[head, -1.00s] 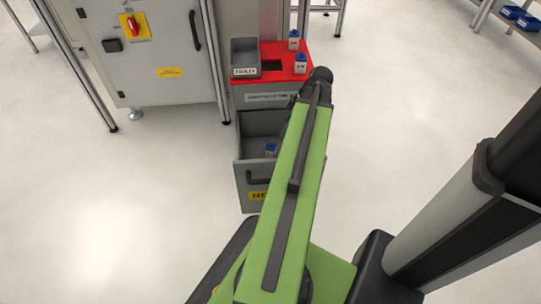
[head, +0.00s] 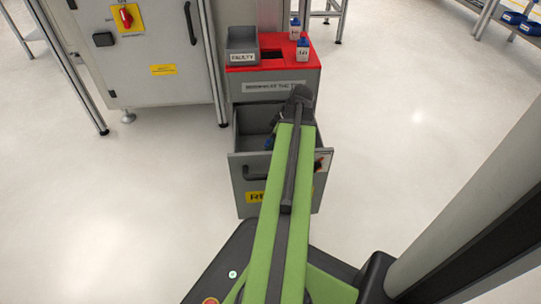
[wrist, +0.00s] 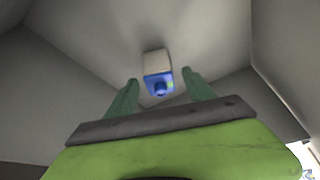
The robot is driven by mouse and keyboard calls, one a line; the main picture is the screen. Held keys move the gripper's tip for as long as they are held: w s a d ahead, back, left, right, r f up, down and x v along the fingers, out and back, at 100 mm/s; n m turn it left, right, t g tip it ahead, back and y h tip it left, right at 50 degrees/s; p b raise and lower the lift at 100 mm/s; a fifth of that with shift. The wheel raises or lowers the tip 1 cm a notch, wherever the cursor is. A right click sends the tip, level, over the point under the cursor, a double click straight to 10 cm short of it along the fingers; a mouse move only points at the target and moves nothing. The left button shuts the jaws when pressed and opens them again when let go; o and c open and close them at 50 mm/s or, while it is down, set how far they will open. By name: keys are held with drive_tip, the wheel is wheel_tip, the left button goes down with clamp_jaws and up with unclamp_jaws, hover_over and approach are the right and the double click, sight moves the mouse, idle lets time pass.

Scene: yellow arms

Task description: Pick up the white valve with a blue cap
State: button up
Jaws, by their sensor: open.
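A white valve with a blue cap (wrist: 156,61) lies inside the open grey drawer (head: 249,168). In the wrist view it is just ahead of my gripper (wrist: 160,77), about centred between the two green fingertips. The fingers are open and I see no grip on it; whether they touch it I cannot tell. In the head view my arm hides the gripper and most of this valve.
A grey bin (head: 242,46) labelled as faulty stands on the red top, beside a dark opening (head: 272,54). The drawer walls (wrist: 222,25) surround my gripper. A grey machine cabinet (head: 150,85) stands to the left. The floor to the right is clear.

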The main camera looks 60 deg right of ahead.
drive_tip(key=shift+x, duration=0.8)
drive_tip(key=shift+r, duration=0.2)
clamp_jaws()
